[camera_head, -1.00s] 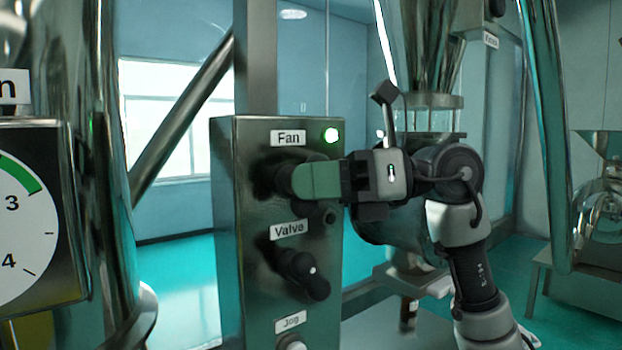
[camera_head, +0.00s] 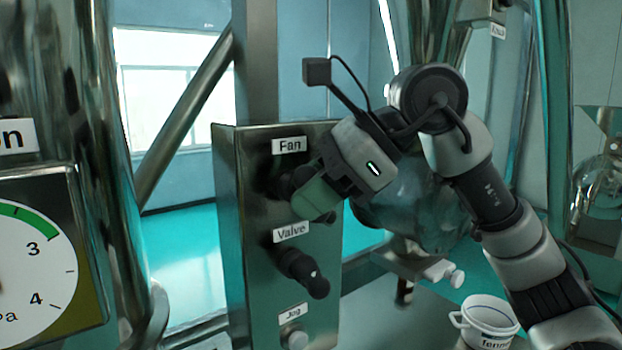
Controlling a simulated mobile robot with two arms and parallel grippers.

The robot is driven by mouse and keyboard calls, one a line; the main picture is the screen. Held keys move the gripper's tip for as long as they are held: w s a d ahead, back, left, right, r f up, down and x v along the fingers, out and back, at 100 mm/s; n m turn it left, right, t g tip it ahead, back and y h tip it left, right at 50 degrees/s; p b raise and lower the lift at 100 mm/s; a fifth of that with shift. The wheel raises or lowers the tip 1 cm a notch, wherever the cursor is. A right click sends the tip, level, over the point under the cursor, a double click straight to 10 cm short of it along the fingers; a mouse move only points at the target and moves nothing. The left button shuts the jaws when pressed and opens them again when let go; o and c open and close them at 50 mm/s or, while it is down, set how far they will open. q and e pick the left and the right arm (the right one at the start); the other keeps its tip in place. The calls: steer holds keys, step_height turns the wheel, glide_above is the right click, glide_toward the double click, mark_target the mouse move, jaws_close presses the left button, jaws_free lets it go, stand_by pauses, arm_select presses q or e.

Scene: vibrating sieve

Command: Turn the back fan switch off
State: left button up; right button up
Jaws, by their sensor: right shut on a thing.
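The dark fan switch (camera_head: 283,186) sits under the "Fan" label (camera_head: 289,145) on the metal control panel (camera_head: 232,250). My right gripper (camera_head: 309,200) reaches in from the right and is shut on this switch. Its green fingers are tilted, pointing down and to the left, and cover much of the switch. The spot right of the label where the fan lamp sits is covered by the gripper, so I cannot tell whether the lamp is lit. My left gripper is not in view.
A large gauge (camera_head: 32,262) stands at the left. Shiny metal pipes stand around.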

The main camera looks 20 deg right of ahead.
steer(key=shift+h+p, duration=0.3)
steer(key=shift+h, duration=0.5)
steer(key=shift+n+t, duration=0.3)
steer(key=o, duration=0.9)
steer(key=b+v, duration=0.2)
steer(key=v, duration=0.8)
steer(key=shift+s+r+b, duration=0.1)
steer(key=shift+r+b, duration=0.2)
steer(key=shift+r, duration=0.1)
